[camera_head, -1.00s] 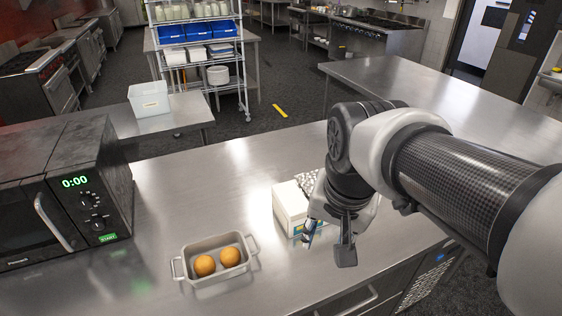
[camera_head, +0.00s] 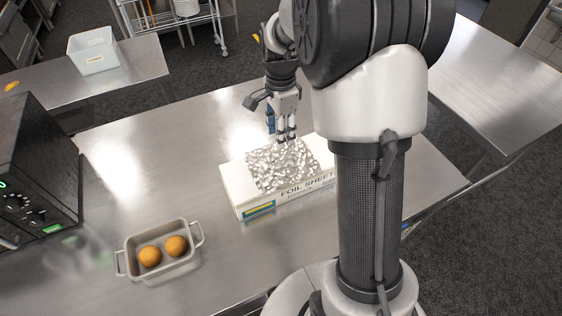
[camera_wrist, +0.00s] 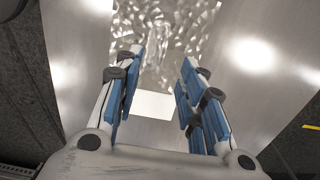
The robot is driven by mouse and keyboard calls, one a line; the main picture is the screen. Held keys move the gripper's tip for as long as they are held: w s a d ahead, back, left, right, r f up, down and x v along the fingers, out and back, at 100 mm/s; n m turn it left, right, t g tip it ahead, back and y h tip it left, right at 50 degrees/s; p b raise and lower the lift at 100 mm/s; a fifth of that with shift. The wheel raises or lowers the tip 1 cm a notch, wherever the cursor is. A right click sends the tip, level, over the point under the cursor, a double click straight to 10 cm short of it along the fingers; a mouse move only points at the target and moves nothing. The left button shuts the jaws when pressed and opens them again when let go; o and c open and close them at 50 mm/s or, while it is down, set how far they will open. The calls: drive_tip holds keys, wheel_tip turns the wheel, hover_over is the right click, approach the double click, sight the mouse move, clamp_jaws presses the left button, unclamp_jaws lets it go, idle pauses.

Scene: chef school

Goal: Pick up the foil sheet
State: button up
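The crinkled silver foil sheet (camera_head: 282,170) lies on top of a white box labelled "FOIL SHEET" (camera_head: 238,189) on the steel counter. My gripper (camera_head: 285,138) points down at the far edge of the foil in the head view; whether it touches the foil I cannot tell. In the wrist view, the foil (camera_wrist: 172,35) shows beyond and between the blue-padded fingers of my gripper (camera_wrist: 162,62). The fingers are apart, with nothing held between them. A bare white part of the box (camera_wrist: 155,104) shows between them. My arm covers the box's right end in the head view.
A grey baking dish (camera_head: 190,262) with two round orange-brown items stands at the front left of the counter. A black microwave (camera_head: 35,170) is at the left edge. A white bin (camera_head: 93,55) stands on another table behind. The counter left of the box is clear.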

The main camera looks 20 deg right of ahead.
drive_tip(key=b, duration=0.1)
hover_over(282, 158)
drive_tip(key=f, duration=0.4)
drive_tip(key=shift+w+f, duration=0.25)
drive_tip(key=shift+f, duration=0.15)
drive_tip(key=f, duration=0.1)
drive_tip(key=f+b, duration=0.1)
drive_tip(key=f, duration=0.2)
drive_tip(key=shift+s+d+f+b, duration=0.15)
drive_tip(key=shift+s+f+b, duration=0.1)
drive_tip(key=shift+f+b, duration=0.1)
drive_tip(key=shift+f, duration=0.3)
drive_tip(key=shift+r, duration=0.1)
drive_tip(key=shift+c, duration=0.3)
clamp_jaws()
